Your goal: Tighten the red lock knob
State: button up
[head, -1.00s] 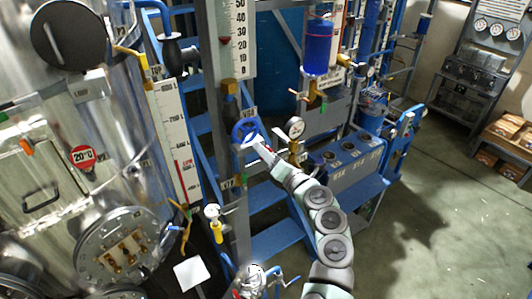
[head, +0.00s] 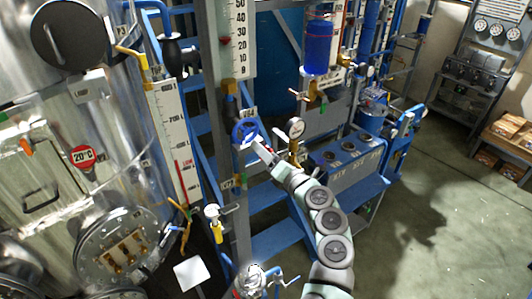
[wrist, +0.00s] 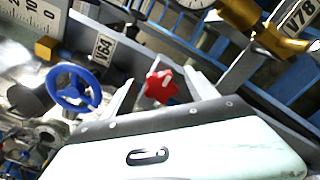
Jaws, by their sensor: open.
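The red lock knob (wrist: 160,87) is a small star-shaped knob. In the wrist view it shows between the two pale fingers of my gripper (wrist: 160,80). My gripper is open, with a finger on either side of the knob; I cannot tell whether either finger touches it. The lower edge of the knob is close to the dark edge of my gripper's body. In the head view my gripper (head: 258,147) reaches up to the frame just right of the blue handwheel, and the knob is too small and covered to make out clearly.
The blue handwheel (wrist: 78,88) at the V64 label (wrist: 103,46) is close left of my gripper. A round gauge (head: 295,128) and brass fittings (wrist: 285,40) are close on the right. The steel tank (head: 110,150) fills the left. Open floor (head: 450,220) lies to the right.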

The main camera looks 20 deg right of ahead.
jog(key=b+v, duration=0.2)
jog(key=v, duration=0.8)
jog(key=shift+s, duration=0.3)
